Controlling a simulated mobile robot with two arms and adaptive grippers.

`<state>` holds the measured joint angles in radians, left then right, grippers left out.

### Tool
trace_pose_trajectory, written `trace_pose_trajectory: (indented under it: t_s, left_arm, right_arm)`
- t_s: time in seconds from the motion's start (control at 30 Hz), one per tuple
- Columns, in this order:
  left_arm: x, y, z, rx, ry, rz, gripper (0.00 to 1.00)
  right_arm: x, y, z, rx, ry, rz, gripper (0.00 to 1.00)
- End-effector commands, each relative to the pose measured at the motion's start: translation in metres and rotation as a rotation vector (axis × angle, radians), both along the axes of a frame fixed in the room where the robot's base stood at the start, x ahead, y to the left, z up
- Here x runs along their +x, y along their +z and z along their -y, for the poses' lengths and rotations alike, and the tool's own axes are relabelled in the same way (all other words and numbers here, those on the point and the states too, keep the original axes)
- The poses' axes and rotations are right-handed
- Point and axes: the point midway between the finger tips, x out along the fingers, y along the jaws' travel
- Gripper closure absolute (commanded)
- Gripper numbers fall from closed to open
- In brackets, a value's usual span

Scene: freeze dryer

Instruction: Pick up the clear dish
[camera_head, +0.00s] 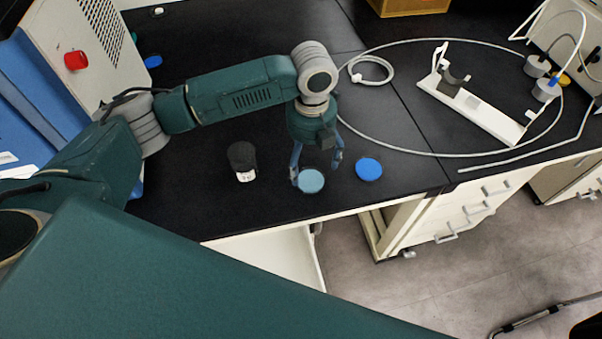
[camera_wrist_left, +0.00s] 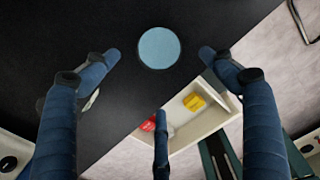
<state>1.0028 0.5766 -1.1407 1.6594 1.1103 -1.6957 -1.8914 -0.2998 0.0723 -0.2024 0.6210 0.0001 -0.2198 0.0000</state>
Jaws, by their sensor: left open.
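The clear dish (camera_head: 311,181) looks like a flat, pale blue-green disc lying on the black bench near its front edge. In the left wrist view the dish (camera_wrist_left: 159,48) lies beyond the fingertips, roughly centred between the left and right ones. My left gripper (camera_head: 316,172) is open and points down above the bench at the dish. In the left wrist view my left gripper (camera_wrist_left: 160,60) shows its fingers spread, with nothing held. I cannot tell the exact height of the fingertips above the bench. My right gripper is not in view.
A blue disc (camera_head: 368,169) lies right of the dish, and a black-capped container (camera_head: 242,161) stands to its left. A white stand (camera_head: 470,105) and looped tubing are at the right. Below the bench edge, an open drawer (camera_wrist_left: 205,122) holds red and yellow items.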

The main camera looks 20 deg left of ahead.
Motion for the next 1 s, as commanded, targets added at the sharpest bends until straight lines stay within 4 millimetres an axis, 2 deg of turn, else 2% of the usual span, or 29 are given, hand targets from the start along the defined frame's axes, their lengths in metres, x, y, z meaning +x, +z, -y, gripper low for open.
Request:
trace_pose_trajectory:
  t_s: [0.1,0.23,0.37,0.5,0.6,0.9,0.93,1.0]
  left_arm:
    - [0.000,-0.017,0.000,0.001,0.003,-0.003,0.17]
    - [0.000,-0.027,-0.001,0.002,0.003,-0.001,0.17]
    - [0.001,-0.038,0.001,0.002,0.001,-0.004,0.17]
    - [0.004,-0.060,0.002,0.002,0.002,-0.004,0.17]
    - [0.004,-0.073,0.002,0.002,0.001,-0.002,0.17]
    - [0.005,-0.079,0.002,0.000,0.001,0.001,0.17]
    - [0.005,-0.079,0.002,0.000,0.001,0.001,0.21]
    - [0.005,-0.079,0.002,0.001,0.001,0.001,0.35]
  right_arm:
    - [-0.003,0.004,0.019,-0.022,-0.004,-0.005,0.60]
    - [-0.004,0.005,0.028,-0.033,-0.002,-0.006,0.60]
    - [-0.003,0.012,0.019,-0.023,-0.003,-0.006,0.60]
    - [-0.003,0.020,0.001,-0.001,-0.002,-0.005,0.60]
    - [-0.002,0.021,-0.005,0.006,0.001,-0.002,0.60]
    - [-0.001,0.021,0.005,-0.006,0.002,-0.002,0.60]
    - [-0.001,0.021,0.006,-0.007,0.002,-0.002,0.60]
    - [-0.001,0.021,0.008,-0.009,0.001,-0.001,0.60]
